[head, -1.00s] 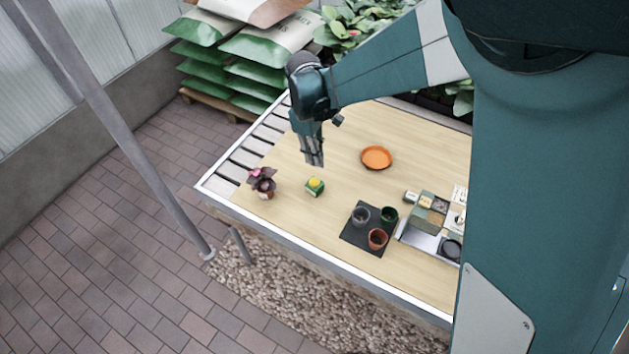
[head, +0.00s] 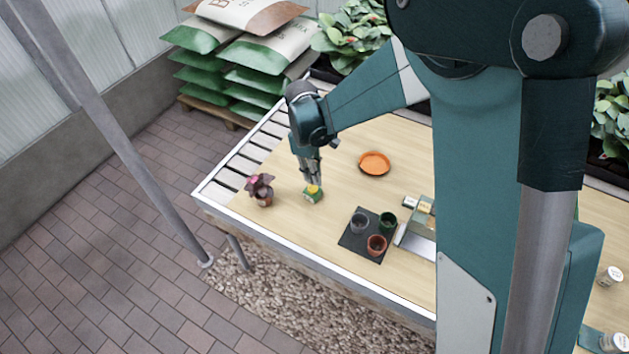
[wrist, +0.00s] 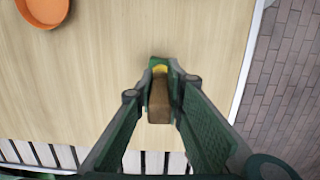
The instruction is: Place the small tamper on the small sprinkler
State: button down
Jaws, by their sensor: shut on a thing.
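My gripper (wrist: 160,103) is shut on a brown wooden block, which I take to be the small tamper (wrist: 159,108). A small green thing with a yellow top, which I take to be the small sprinkler (head: 310,197), sits on the table directly below my fingertips. It also shows in the wrist view (wrist: 159,67), just beyond the brown block and partly hidden by it. The two look very close, but I cannot tell whether they touch. In the head view my gripper (head: 312,180) points down and the tamper is not distinct.
A potted dark-leaved plant (head: 261,187) stands close on the left. An orange dish (head: 374,163) lies to the right. A dark mat (head: 353,243) holds three pots, with a tray (head: 414,246) beside it.

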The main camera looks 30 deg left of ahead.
jog(key=shift+f, duration=0.1)
jog(key=shift+f, duration=1.8)
jog(key=shift+f+b, duration=0.1)
jog(key=shift+b, duration=0.25)
jog(key=c, duration=2.4)
grip_release()
jog(key=r, duration=0.4)
jog(key=a+r+p, duration=0.1)
jog(key=r, duration=0.7)
jog(key=shift+s+a+r+p, duration=0.1)
jog(key=shift+a+p, duration=0.1)
jog(key=shift+p, duration=0.1)
